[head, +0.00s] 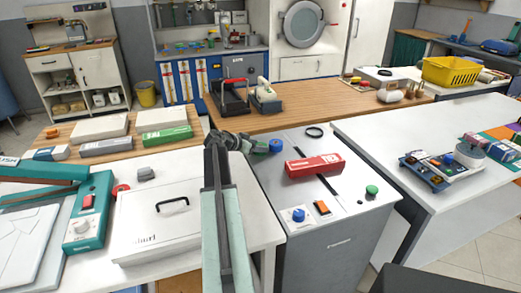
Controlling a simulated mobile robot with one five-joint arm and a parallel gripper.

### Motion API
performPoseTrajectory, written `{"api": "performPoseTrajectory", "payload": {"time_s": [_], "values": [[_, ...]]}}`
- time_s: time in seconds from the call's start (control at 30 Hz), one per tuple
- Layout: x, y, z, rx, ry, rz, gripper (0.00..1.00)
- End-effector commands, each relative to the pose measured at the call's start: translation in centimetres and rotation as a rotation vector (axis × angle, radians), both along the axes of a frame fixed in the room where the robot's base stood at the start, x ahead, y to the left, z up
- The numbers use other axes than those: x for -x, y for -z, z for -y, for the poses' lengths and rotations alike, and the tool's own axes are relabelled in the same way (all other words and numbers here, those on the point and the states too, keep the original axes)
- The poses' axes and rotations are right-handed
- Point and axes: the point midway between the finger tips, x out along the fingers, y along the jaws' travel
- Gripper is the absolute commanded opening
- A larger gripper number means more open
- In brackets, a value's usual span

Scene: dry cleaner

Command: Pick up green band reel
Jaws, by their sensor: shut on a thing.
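My gripper (262,146) is at the end of my arm, which reaches up through the middle of the head view. It is shut on a small round reel with a blue face and a greenish side (276,145), which I take as the green band reel. The reel is held above the far left part of the grey cabinet top (270,175). The fingers are small here and their exact contact is hard to see.
A white lidded case (160,222) lies left of my arm. A wooden counter (330,105) is behind.

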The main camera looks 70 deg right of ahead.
Motion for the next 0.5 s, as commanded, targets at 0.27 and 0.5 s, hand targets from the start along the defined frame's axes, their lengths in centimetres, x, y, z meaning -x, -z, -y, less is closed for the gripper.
{"api": "performPoseTrajectory", "payload": {"time_s": [0.27,0.5], "values": [[0.0,-0.7,0.0,0.0,0.0,0.0,0.15],[0.0,-4.6,0.0,0.0,0.0,0.0,0.15]]}}
